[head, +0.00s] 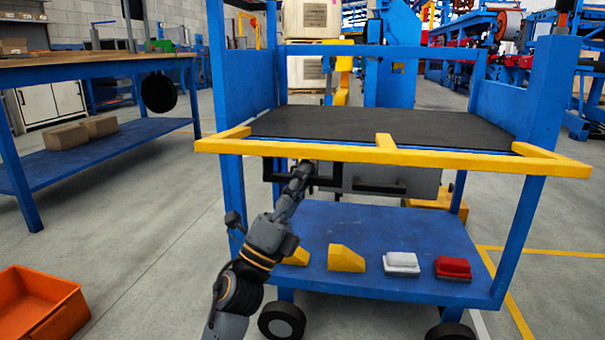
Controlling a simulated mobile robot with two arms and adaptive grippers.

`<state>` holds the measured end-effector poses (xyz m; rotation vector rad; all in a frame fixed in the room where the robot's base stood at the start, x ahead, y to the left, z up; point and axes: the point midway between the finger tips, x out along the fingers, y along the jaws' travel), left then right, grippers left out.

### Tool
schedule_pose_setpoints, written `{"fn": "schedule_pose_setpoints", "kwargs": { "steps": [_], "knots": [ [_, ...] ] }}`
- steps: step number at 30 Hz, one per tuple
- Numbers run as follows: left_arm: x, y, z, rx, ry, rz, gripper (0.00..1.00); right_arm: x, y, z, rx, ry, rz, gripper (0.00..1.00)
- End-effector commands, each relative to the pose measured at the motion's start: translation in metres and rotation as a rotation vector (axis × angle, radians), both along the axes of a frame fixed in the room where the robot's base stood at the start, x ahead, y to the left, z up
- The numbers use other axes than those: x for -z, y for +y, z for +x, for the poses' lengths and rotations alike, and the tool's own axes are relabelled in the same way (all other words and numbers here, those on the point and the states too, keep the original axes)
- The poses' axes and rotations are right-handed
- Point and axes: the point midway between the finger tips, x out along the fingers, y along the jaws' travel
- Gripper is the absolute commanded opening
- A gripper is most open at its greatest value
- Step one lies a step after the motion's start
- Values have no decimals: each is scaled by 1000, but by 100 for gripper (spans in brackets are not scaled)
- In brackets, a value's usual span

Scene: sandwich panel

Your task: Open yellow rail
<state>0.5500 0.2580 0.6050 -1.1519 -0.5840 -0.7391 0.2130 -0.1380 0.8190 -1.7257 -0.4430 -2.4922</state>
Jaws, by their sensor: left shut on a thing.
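The yellow rail (450,160) runs across the front of the blue cart at the height of its black top, with short yellow side pieces at both ends. It looks level and lies across the front. My left gripper (306,168) reaches up from below to the rail's lower edge, left of the rail's middle. It is shut on the rail, though the fingertips are small and dark against a black bar behind them. My right gripper does not show.
The cart's lower blue shelf (350,220) holds yellow wedges (346,258), a white block (401,263) and a red block (452,268). A grey box (405,178) hangs under the top. An orange bin (40,305) and a workbench (90,68) stand left. Floor between is clear.

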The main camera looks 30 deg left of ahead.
Motion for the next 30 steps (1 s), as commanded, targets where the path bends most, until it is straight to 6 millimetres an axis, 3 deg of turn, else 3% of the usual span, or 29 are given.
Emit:
{"fn": "schedule_pose_setpoints", "kwargs": {
  "steps": [17,18,20,30],
  "knots": [
    [3,-1,-2,3,-6,0,0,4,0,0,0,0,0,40],
    [3,-1,-2,3,-6,0,24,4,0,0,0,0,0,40],
    [3,-1,-2,3,-6,0,36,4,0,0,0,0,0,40],
    [3,0,-1,1,-6,-1,38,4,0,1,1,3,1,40]
  ]
}}
